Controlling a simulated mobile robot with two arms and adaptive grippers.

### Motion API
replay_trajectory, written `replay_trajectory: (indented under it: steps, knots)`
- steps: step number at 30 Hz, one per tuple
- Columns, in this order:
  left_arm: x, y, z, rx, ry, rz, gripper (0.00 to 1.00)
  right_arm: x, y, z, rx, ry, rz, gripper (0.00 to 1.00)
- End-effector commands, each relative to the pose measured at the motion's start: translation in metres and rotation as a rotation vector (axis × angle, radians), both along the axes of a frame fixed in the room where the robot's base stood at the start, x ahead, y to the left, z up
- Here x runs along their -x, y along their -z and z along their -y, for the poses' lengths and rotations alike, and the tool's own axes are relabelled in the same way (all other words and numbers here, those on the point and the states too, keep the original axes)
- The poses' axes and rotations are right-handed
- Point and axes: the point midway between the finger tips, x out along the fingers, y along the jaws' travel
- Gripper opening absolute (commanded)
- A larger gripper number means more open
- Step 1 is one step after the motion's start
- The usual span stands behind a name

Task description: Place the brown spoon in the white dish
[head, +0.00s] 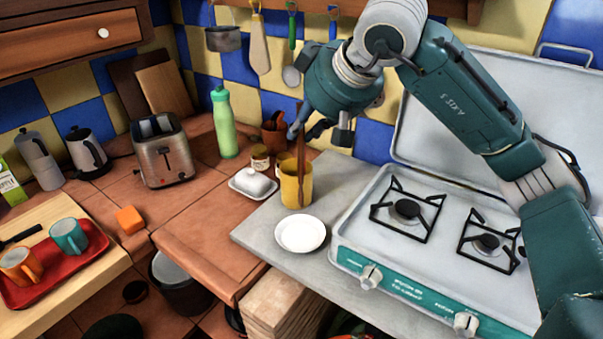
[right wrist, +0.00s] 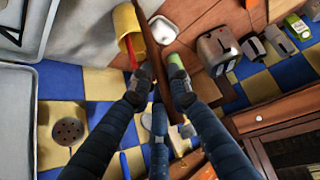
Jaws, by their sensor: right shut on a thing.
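My right gripper (head: 308,128) is shut on the brown spoon (head: 301,165), which hangs nearly upright below it. In the head view the spoon overlaps the yellow container (head: 289,188); whether its lower end is inside or in front is hard to tell. In the right wrist view the spoon (right wrist: 156,82) runs between my fingers (right wrist: 158,88), beside the yellow container (right wrist: 128,22). The white dish (head: 300,234) lies empty on the grey counter, just in front of the container. My left gripper is out of view.
The gas stove (head: 345,243) with its raised lid stands right of the dish. A white butter dish (head: 252,183), small jar (head: 260,157), green bottle (head: 223,125) and toaster (head: 163,155) stand to the left. Utensils hang on the wall behind.

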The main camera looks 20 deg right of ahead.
Motion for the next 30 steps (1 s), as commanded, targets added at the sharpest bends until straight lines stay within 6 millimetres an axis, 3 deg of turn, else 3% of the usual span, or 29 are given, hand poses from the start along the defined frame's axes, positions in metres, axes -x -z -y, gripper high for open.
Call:
replay_trajectory:
  steps: [1, 6, 18, 30]
  knots:
    - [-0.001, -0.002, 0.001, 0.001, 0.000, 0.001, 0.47, 0.001, 0.016, 0.001, 0.001, -0.001, -0.007, 0.00]
    - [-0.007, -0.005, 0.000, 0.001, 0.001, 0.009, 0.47, 0.001, 0.048, 0.000, 0.000, -0.001, -0.004, 0.00]
    - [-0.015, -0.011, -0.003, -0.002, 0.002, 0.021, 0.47, 0.001, 0.093, 0.000, 0.000, -0.001, -0.002, 0.00]
    - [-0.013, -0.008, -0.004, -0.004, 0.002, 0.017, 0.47, 0.000, 0.101, 0.000, 0.000, 0.000, 0.001, 0.00]
